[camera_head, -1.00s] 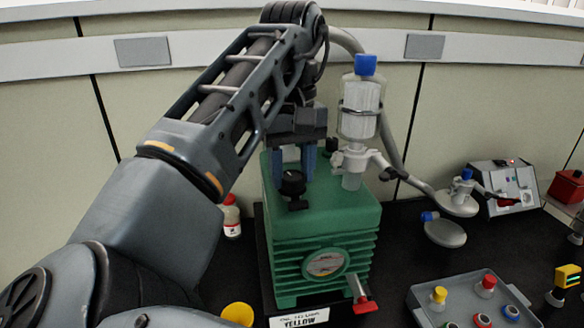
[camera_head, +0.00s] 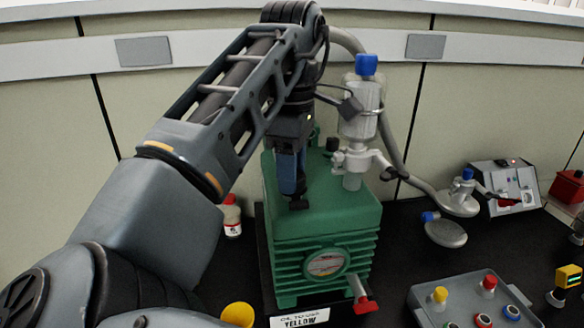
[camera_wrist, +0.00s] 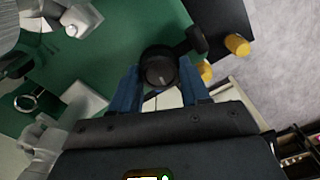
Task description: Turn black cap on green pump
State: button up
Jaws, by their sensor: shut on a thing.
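The green pump (camera_head: 325,225) stands on the dark bench in the head view, with its round gauge label facing front. My gripper (camera_head: 291,190) points down onto the pump's top left, its blue fingers seen nearly edge-on. In the wrist view, the round black cap (camera_wrist: 160,72) sits between the tips of my two blue fingers (camera_wrist: 160,85), and the gripper is shut on it. In the head view my fingers hide most of the cap; only a small black part below the fingertips shows.
A clear vessel with a blue cap (camera_head: 365,66) stands on the pump's right, close to my wrist. A red-handled valve (camera_head: 364,304) juts from the front. A small red-capped bottle (camera_head: 231,216) stands left, a yellow funnel (camera_head: 237,313) front left. A grey button box (camera_head: 470,302) lies right.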

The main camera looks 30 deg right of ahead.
jog(key=shift+n, duration=1.5)
jog(key=o, duration=1.1)
jog(key=shift+c, duration=0.2)
